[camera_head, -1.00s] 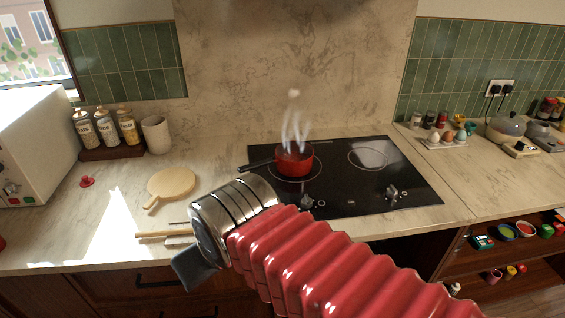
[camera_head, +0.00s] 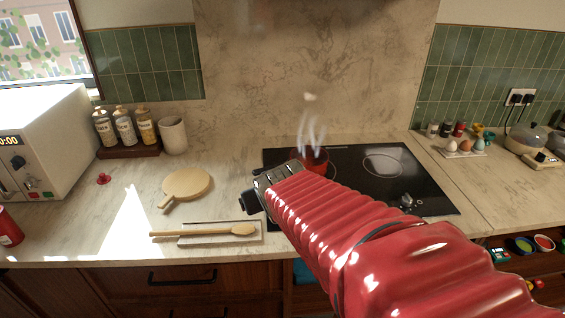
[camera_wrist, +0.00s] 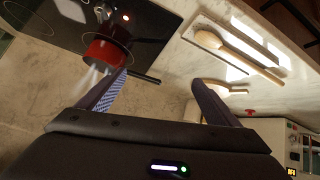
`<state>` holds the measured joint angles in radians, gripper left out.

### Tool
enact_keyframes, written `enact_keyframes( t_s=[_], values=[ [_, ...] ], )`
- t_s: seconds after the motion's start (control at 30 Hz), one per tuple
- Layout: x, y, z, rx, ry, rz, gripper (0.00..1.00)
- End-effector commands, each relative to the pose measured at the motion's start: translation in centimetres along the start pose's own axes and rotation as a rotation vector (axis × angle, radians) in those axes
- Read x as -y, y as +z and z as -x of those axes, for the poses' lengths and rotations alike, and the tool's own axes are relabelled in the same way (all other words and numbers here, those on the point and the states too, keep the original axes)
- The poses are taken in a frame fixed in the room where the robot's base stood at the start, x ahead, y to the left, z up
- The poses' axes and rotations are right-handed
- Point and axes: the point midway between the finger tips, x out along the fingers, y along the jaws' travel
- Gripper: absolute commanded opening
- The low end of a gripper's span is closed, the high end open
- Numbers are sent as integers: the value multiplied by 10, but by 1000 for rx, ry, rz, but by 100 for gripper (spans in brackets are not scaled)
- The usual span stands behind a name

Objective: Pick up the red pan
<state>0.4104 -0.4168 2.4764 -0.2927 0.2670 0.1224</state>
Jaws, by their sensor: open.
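The red pan (camera_head: 313,160) stands on the black hob, steam rising from it, and is partly hidden behind my arm in the head view. In the wrist view the red pan (camera_wrist: 106,50) is at the upper left, its dark handle (camera_wrist: 145,78) pointing right into the space between my fingers. My gripper (camera_wrist: 160,82) is open and empty. Its left finger overlaps the pan's lower edge in the picture; I cannot tell whether they touch. In the head view my gripper (camera_head: 250,200) is at the hob's left front, its fingers mostly hidden.
The black hob (camera_head: 435,190) is set in the marble counter. A wooden spoon (camera_head: 205,232) lies on a rest at the front, and a round board (camera_head: 187,184) lies behind it. Bottles (camera_head: 124,127), a cup (camera_head: 173,135) and a microwave (camera_head: 45,140) stand left. Eggs (camera_head: 465,146) sit right.

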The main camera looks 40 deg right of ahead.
Motion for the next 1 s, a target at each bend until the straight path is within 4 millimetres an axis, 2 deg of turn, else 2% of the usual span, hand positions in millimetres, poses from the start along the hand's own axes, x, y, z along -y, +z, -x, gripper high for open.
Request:
enact_keyframes(
  t_s=[0.03, 0.2, 0.43, 0.6, 0.8, 1.0],
  values=[
    [-16, -2, -13, -16, 24, -14, 89],
    [-63, -11, -47, -100, 79, -39, 100],
    [-116, -7, -85, -202, 83, -72, 100],
    [-149, 7, -105, -273, 58, -107, 100],
    [-170, 21, -116, -335, 17, -144, 100],
    [-174, 24, -117, -354, 2, -153, 100]
  ],
)
